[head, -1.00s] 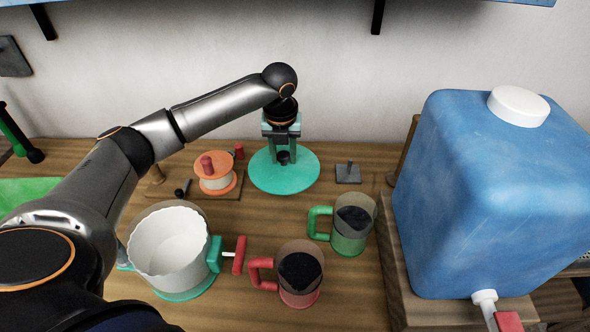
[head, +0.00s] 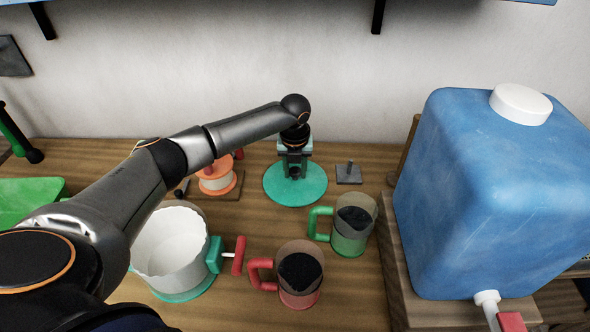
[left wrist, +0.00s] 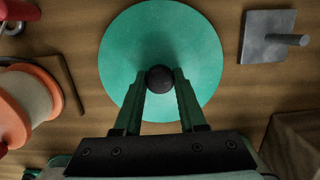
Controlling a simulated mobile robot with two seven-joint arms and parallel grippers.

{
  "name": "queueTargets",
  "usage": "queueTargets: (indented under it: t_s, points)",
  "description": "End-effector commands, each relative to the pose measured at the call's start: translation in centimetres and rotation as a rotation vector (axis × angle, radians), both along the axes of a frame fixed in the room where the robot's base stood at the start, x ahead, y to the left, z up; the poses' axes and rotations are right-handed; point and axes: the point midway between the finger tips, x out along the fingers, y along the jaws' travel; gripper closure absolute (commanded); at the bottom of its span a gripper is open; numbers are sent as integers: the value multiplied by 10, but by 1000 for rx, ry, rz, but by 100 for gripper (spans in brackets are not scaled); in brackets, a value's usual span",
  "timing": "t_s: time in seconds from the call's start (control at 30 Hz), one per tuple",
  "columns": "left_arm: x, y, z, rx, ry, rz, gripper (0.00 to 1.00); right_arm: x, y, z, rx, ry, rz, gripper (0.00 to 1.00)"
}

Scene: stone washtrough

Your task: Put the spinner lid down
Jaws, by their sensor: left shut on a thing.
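The spinner lid (head: 308,188) is a flat teal disc with a dark round knob at its centre. My left gripper (head: 294,172) points down over it and is shut on the knob. In the left wrist view, the lid (left wrist: 190,40) lies below the gripper (left wrist: 160,82), with the dark knob (left wrist: 160,77) between the fingertips. The lid looks level, at or just above the wooden counter; I cannot tell whether it touches. The white spinner bowl (head: 172,250), on a teal base with a red-handled crank, stands open at the front left. My right gripper is not in view.
A grey plate with a peg (head: 348,174) is right of the lid, and an orange and white spool (head: 216,182) is left. A green mug (head: 350,238) and a red mug (head: 299,285) stand in front. A big blue water container (head: 490,190) fills the right side.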

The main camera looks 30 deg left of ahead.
Motion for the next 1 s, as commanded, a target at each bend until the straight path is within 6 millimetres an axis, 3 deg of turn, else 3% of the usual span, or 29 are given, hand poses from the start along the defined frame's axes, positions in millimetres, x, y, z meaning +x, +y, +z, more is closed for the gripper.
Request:
queueTargets:
  t_s: [0.13,0.17,0.4,0.77,1.0]
  points:
    - [0,0,-3,0,0,1,100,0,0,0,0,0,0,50]
    - [0,0,-3,0,0,1,58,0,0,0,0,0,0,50]
    - [0,0,-3,0,0,1,31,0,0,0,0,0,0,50]
    - [0,0,5,0,-1,1,30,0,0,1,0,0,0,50]
    - [-5,-3,50,0,-4,0,30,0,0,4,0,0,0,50]
